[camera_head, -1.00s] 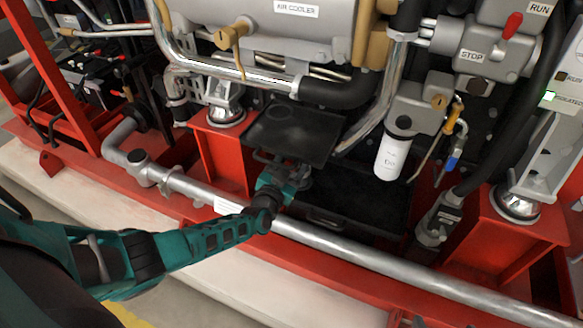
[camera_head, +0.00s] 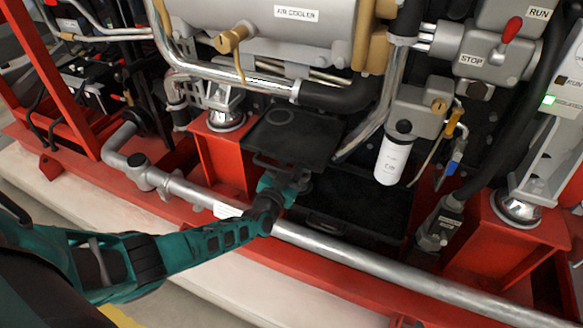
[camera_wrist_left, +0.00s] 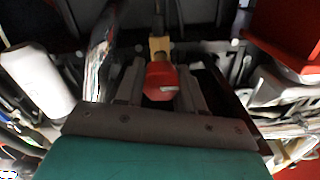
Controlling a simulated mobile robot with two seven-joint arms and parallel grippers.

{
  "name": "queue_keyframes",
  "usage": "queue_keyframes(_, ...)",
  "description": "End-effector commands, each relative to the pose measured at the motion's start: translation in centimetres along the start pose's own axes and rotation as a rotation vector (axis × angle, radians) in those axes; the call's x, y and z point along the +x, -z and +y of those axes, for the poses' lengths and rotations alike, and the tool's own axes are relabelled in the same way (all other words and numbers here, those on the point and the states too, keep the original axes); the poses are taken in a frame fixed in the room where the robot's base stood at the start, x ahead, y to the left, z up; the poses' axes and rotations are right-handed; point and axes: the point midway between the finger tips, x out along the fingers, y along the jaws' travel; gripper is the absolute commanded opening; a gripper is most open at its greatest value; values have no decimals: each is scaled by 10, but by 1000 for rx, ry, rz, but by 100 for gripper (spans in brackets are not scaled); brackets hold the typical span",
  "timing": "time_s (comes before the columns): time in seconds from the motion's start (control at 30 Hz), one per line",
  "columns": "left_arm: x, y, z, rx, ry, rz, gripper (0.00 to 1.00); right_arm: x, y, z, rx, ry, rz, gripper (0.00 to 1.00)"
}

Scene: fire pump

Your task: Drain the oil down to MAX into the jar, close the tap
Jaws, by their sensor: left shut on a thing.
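My left gripper (camera_head: 298,182) reaches in low under the machine, beneath the black plate. In the left wrist view, my left gripper (camera_wrist_left: 160,88) is shut on a red tap handle (camera_wrist_left: 162,80), which sits between the two fingers. A brass-coloured fitting (camera_wrist_left: 159,46) shows just beyond the handle. In the head view, the gripper and the plate hide the tap. I cannot make out the jar, the oil level or a MAX mark. My right gripper is not in view.
A black plate (camera_head: 318,150) with a round recess lies just above my gripper. A white filter (camera_head: 393,162) hangs to the right, beside a tap with a blue handle (camera_head: 452,167). A silver pipe (camera_head: 350,254) runs along the front of the red frame (camera_head: 215,160).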

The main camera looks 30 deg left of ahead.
Motion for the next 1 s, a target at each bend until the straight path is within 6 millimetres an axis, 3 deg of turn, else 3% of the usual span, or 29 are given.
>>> queue_keyframes(0.47,0,3,1,76,1,3,7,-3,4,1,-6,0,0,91)
queue_keyframes(1.0,0,2,2,535,2,4,7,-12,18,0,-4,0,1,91)
